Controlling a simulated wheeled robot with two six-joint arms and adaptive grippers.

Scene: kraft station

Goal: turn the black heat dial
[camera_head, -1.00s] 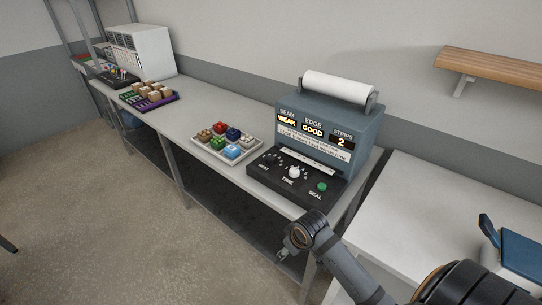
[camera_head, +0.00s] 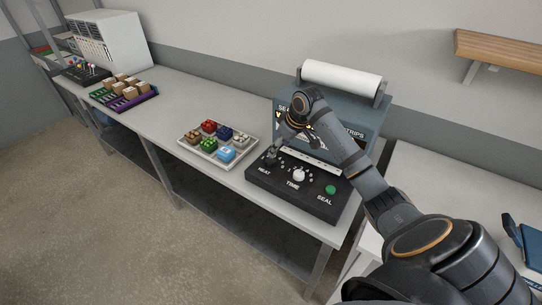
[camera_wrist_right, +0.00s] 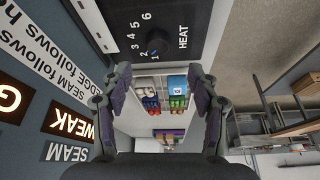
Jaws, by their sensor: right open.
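The black heat dial (camera_wrist_right: 160,42) sits on the sealer's black panel in the right wrist view, beside the numbers 1 to 6 and the word HEAT. In the head view my gripper covers much of the dial area, above the HEAT label (camera_head: 264,169). My right gripper (camera_head: 273,152) is over the left end of the panel. In the right wrist view its two fingers (camera_wrist_right: 161,78) are spread apart with nothing between them, and the dial lies just beyond their tips. My left gripper is not in view.
The panel also has a white TIME knob (camera_head: 299,175) and a green SEAL button (camera_head: 330,189). The sealer (camera_head: 367,115) carries a paper roll (camera_head: 342,77). A tray of coloured blocks (camera_head: 247,155) stands close on the left. The right wrist view shows the WEAK display (camera_wrist_right: 72,122).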

